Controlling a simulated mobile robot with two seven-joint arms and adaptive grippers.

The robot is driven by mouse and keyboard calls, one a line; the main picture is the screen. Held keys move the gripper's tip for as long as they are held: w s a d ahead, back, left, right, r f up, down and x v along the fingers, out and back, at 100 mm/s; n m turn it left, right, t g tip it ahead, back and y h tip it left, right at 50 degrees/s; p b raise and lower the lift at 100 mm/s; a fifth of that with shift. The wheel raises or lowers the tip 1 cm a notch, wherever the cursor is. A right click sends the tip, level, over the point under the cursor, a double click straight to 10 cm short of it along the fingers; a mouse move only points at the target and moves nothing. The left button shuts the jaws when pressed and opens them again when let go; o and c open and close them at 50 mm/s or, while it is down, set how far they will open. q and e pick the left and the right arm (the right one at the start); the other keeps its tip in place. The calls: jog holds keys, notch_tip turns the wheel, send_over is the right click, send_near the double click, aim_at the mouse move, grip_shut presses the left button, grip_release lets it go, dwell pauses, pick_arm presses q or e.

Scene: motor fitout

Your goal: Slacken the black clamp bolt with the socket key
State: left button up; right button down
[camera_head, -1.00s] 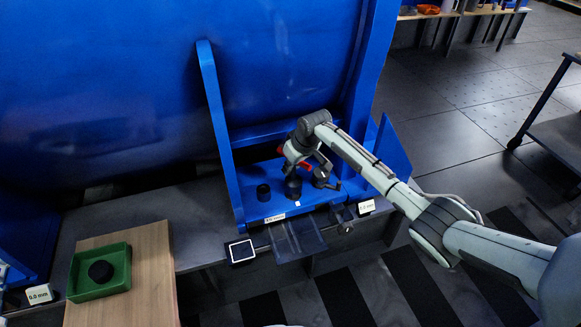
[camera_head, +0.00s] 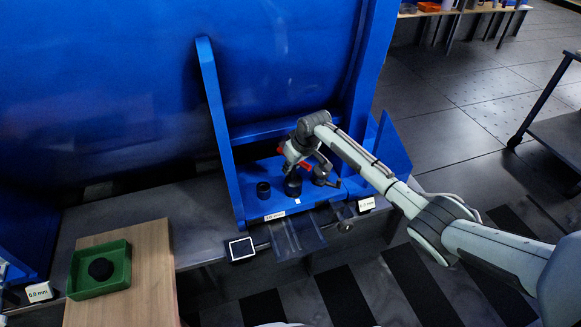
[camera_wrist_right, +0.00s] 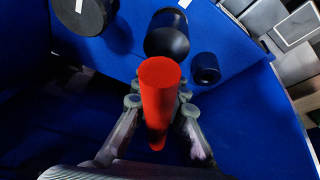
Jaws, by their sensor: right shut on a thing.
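My right gripper (camera_head: 300,164) is low over the blue motor foot (camera_head: 245,178). It is shut on a red cylindrical handle, which I take to be the socket key (camera_wrist_right: 160,95); the fingers sit on both sides of it in the right wrist view. A black cylinder (camera_wrist_right: 167,38) lies just beyond the red end there, and a smaller black one (camera_wrist_right: 206,68) stands to its right. In the head view, black cylinders (camera_head: 293,187) (camera_head: 263,190) stand on the foot. I cannot tell which is the clamp bolt, or whether the key is seated. My left gripper is out of view.
Blue upright plates flank the gripper.

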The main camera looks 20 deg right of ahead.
jog(key=shift+f+b, duration=0.5)
jog(key=shift+f, duration=0.35)
dwell(0.4)
jog(key=shift+a+n+g+y, duration=0.15)
jog(key=shift+n+g+y, duration=0.25)
jog(key=shift+n, duration=1.1)
jog(key=shift+s+f+n+y+b, duration=0.15)
jog(key=shift+n+y+b, duration=0.15)
jog(key=shift+n+b, duration=0.4)
jog(key=shift+a+n+g, duration=0.1)
jog(key=shift+n+g, duration=0.2)
jog(key=shift+n, duration=0.4)
